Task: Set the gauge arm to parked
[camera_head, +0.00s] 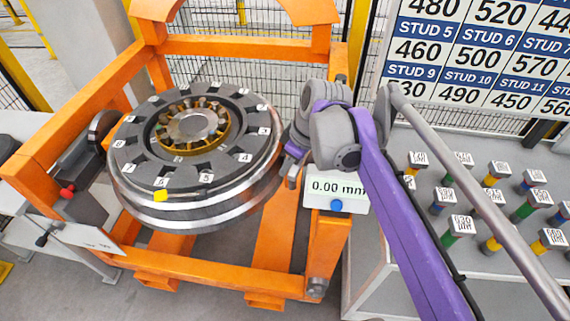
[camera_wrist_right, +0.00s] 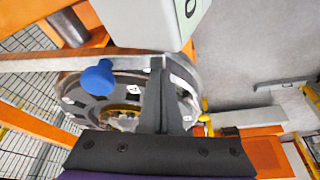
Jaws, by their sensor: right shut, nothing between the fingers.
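The gauge's white display box (camera_head: 320,199) reads 0.00 mm and stands at the right side of the orange frame, with a blue knob (camera_head: 337,205) on its lower front. In the right wrist view, a pale box (camera_wrist_right: 158,22) is close at the top, with a blue knob (camera_wrist_right: 97,77) left of the fingers. My right gripper (camera_head: 292,178) is shut and empty, between the wheel's right rim and the display box. Its fingers (camera_wrist_right: 163,95) show upright in the wrist view. My left gripper is not in view.
The wheel (camera_head: 190,212) with its numbered ring lies flat in the orange gantry (camera_head: 200,46). A red knob (camera_head: 67,192) and a black knob (camera_head: 41,240) are at the left. A grey table (camera_head: 440,265) at the right holds several labelled coloured studs beneath a number board (camera_head: 490,55).

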